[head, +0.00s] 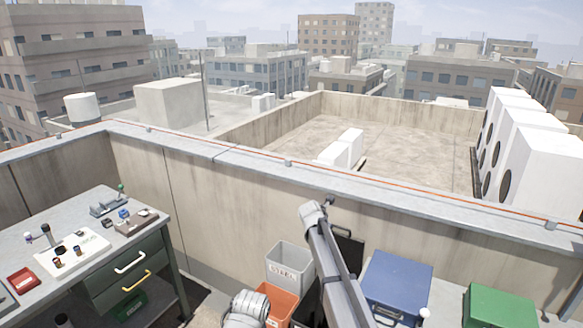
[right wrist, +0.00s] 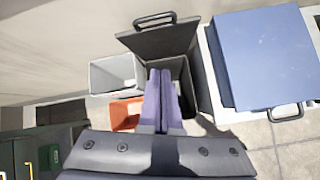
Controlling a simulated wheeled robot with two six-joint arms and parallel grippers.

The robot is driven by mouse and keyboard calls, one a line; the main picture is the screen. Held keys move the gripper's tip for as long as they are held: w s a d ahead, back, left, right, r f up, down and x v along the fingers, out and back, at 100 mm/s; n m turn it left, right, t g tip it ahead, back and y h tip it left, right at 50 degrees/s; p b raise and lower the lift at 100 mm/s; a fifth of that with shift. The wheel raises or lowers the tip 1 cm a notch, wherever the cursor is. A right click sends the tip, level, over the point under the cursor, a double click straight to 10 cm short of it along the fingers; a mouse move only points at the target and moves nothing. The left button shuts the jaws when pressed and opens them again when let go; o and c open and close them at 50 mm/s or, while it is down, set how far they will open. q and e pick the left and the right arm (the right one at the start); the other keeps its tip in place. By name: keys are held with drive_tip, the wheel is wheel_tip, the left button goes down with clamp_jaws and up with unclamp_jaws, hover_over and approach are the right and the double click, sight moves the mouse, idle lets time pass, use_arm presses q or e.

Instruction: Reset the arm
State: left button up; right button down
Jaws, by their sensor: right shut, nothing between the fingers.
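My right arm (head: 335,260) rises in front of the parapet in the head view, with its bend near the top of the wall. In the right wrist view my right gripper (right wrist: 163,100) has its two fingers pressed together with nothing between them. The fingers point over a black bin (right wrist: 181,75) whose lid stands open, and they hide part of it. I cannot make out the right fingertips in the head view. My left gripper is not in view.
A grey bin (head: 290,262), an orange bin (head: 277,302), a blue box (head: 399,278) and a green box (head: 500,306) stand along the parapet (head: 200,190). A workbench (head: 150,235) with drawers and small items is at left. White condensers (head: 545,150) stand beyond the wall.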

drive_tip(key=s+a+f+m+g+y+b, duration=0.1)
drive_tip(key=s+a+m, duration=0.4)
drive_tip(key=s, duration=0.9)
drive_tip(key=s+a+f+m+g+y+b, duration=0.1)
drive_tip(key=s+a+f+m+g, duration=0.2)
drive_tip(key=s+m, duration=0.6)
drive_tip(key=s+a+f+m+g+y+b, duration=0.1)
drive_tip(key=s+a+f+m+g, duration=0.2)
drive_tip(key=s, duration=1.8)
drive_tip(key=a+f+m, duration=0.1)
drive_tip(key=a+m, duration=0.3)
drive_tip(key=m, duration=0.1)
drive_tip(key=shift+s+f, duration=0.15)
drive_tip(key=shift+f, duration=0.05)
